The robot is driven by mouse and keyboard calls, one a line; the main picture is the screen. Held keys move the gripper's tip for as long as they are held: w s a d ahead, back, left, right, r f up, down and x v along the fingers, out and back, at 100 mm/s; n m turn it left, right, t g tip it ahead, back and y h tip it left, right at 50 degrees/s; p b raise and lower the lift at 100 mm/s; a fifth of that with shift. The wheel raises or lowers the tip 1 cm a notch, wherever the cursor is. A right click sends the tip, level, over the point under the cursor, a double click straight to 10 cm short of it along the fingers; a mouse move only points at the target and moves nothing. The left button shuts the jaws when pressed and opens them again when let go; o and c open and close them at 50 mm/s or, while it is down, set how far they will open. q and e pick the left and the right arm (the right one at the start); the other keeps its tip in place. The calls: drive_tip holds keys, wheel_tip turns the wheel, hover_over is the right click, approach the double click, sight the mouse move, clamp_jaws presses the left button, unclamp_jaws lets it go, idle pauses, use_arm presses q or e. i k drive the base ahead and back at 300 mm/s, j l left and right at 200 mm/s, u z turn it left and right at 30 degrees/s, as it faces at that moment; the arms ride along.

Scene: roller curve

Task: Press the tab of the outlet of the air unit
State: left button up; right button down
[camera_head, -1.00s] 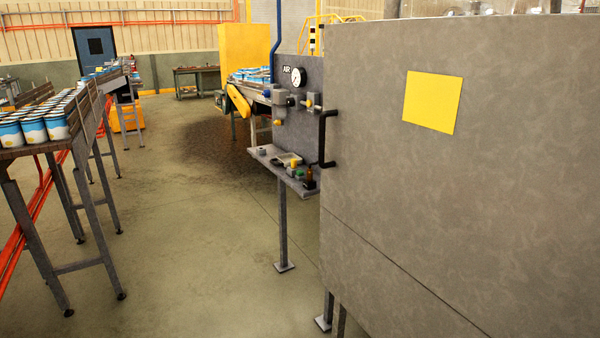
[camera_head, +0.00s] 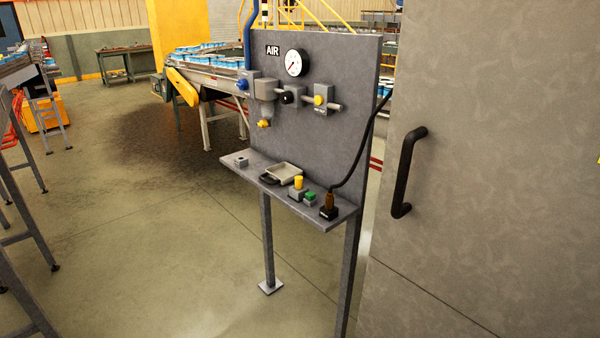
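The air unit hangs on a grey upright panel (camera_head: 340,65) marked AIR, right of the picture's middle. It has a round white gauge (camera_head: 296,62), a block with a blue knob (camera_head: 242,84), a filter bowl (camera_head: 265,90) with a yellow piece (camera_head: 264,123) at its bottom, a block with a black knob (camera_head: 288,97) and a block with a yellow round part (camera_head: 319,100). A short pipe end (camera_head: 336,106) sticks out at the right. The outlet's tab is too small to tell apart. Neither of my grippers is in view.
A shelf (camera_head: 235,172) below holds a tray (camera_head: 282,172), yellow and green buttons and a brown-handled item with a black cable. A large grey cabinet with a black handle (camera_head: 405,172) stands close at right. Conveyors with cans stand behind and left. The floor between is clear.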

sight(310, 195)
drive_tip(key=i+j+z, duration=0.1)
drive_tip(key=i+j, duration=0.35)
drive_tip(key=j, duration=0.2)
drive_tip(key=i+j+z, duration=0.15)
drive_tip(key=i+j, duration=0.3)
drive_tip(key=j, duration=0.25)
drive_tip(key=i+j+z, duration=0.15)
drive_tip(key=j, duration=0.25)
drive_tip(key=i+j+z, duration=0.1)
drive_tip(key=i+j, duration=0.3)
drive_tip(key=j, duration=0.4)
drive_tip(key=l+z, duration=0.05)
